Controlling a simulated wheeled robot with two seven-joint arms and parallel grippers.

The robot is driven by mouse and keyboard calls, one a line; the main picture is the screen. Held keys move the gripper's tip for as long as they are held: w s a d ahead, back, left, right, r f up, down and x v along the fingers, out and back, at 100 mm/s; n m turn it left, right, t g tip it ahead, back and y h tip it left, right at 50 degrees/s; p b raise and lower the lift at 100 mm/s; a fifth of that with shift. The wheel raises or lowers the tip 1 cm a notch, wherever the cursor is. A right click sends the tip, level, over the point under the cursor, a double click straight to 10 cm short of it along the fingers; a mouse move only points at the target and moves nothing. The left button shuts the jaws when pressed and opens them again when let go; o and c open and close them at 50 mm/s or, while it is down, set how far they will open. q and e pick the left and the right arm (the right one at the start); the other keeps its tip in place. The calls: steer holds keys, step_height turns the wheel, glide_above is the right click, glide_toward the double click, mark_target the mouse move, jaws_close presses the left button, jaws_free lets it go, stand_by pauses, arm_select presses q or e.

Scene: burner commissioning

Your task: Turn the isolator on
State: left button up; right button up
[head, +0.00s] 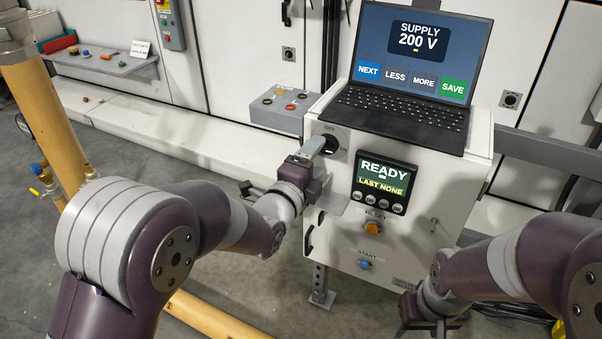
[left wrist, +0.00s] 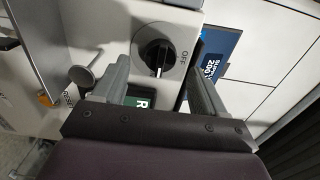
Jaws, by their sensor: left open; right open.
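The isolator is a black rotary knob (head: 331,145) on a round plate at the upper left of the white cabinet's front, with an OFF label above it. In the left wrist view the knob (left wrist: 155,54) shows a pale pointer line, and OFF is printed beside its plate. My left gripper (head: 314,149) is open just in front of the knob, and its finger partly covers the plate in the head view. In the left wrist view the left gripper's fingers (left wrist: 159,82) stand on either side of the knob, with gaps. My right gripper (head: 430,320) is low at the cabinet's right, its fingers hard to see.
The cabinet's display (head: 381,184) reads READY, LAST NONE. Below it are an orange RESET button (head: 373,228) and a blue START button (head: 365,265). A laptop (head: 415,70) showing SUPPLY 200 V stands on top. A grey button box (head: 283,107) is just left. Yellow pipes (head: 45,125) stand at far left.

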arm_select(q)
steer(key=p+v, duration=0.1)
steer(key=v, duration=0.8)
steer(key=shift+p, duration=0.35)
steer(key=shift+s, duration=0.1)
